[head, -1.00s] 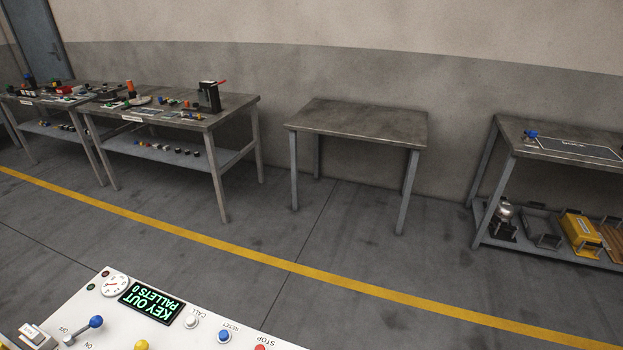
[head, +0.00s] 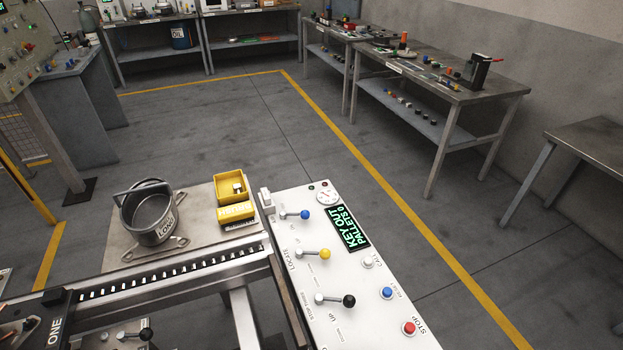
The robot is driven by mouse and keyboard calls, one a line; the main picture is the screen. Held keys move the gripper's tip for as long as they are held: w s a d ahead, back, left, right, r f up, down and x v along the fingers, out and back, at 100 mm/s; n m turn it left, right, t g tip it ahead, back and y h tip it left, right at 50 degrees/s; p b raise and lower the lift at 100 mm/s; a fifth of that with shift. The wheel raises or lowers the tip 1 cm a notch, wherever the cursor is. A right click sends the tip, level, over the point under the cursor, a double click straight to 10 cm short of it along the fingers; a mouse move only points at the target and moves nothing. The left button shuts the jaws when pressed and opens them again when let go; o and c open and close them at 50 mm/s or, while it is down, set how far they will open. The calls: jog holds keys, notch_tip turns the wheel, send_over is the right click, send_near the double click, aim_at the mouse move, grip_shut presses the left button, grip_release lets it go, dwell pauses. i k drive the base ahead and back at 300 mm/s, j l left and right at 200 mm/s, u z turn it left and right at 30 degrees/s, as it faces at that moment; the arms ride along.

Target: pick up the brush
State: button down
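I cannot make out a brush for certain in the head view. Small items lie on the far workbench (head: 500,88) at the upper right, and long thin items lie on the lower shelf of the back bench (head: 238,41). They are too small to tell whether one is a brush. My gripper is not in view.
A white control panel (head: 327,268) with levers and buttons stands close in front. Beside it are a grey pot (head: 152,215), a yellow bin (head: 229,186) and a yellow box (head: 237,216) on a plate. Open grey floor (head: 220,120) lies beyond. A bare table (head: 590,140) stands at right.

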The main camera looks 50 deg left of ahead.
aim_at(243, 212)
jog(key=u, duration=1.7)
